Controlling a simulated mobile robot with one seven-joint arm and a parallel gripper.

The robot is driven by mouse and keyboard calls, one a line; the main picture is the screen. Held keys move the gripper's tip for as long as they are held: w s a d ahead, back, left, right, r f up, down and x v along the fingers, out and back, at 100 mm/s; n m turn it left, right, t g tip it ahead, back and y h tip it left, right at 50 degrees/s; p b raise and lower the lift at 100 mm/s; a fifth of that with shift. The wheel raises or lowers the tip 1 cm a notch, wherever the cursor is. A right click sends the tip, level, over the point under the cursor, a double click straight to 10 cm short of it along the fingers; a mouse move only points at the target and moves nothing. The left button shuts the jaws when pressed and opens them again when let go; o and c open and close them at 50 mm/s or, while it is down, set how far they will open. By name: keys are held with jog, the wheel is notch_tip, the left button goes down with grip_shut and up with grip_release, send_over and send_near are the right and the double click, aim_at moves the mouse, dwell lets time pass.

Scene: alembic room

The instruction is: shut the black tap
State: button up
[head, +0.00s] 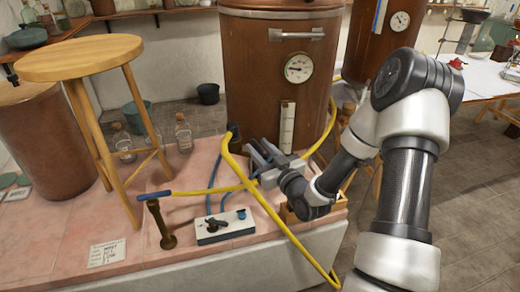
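A dark, upright fitting (234,134) at the lower front of the copper vessel (255,75) looks like the black tap; its handle is too small to make out. A yellow hose (228,160) runs down right by it. My gripper (258,150) is just right of this fitting, its fingers pointing up and left toward the vessel. The fingers look apart with nothing between them. I cannot tell whether they touch the fitting or the hose. A white box (240,228) with a black lever (214,223) and a blue knob stands on the ledge in front.
A blue-handled post valve (158,215) stands left of the box. Yellow and blue hoses cross the pink tiled ledge (185,262). A wooden stool (85,58) and glass bottles (183,133) are at left. A wooden crate (300,213) lies below my wrist.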

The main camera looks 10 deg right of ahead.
jog(key=shift+c, duration=0.2)
grip_shut()
jog(key=shift+d+n+y+b, duration=0.15)
jog(key=shift+n+y+b, duration=0.15)
jog(key=shift+y, duration=0.2)
jog(key=n+y, duration=0.1)
jog(key=g+y, duration=0.1)
jog(key=n+g+y+b, duration=0.1)
jog(key=shift+w+d+n+y, duration=0.2)
jog(key=shift+d+n+y, duration=0.05)
jog(key=shift+n+y, duration=0.05)
jog(key=shift+w+d+n+g+y, duration=0.1)
jog(key=shift+n+g+y, duration=0.8)
jog(key=shift+g, duration=0.15)
jog(key=shift+w+d+n+g+y, duration=0.1)
jog(key=shift+w+n+g+y, duration=0.05)
jog(key=shift+n+g+y, duration=0.8)
jog(key=shift+w+d+n+g+y, duration=0.1)
jog(key=shift+n+g+y, duration=0.7)
jog(key=shift+g, duration=0.3)
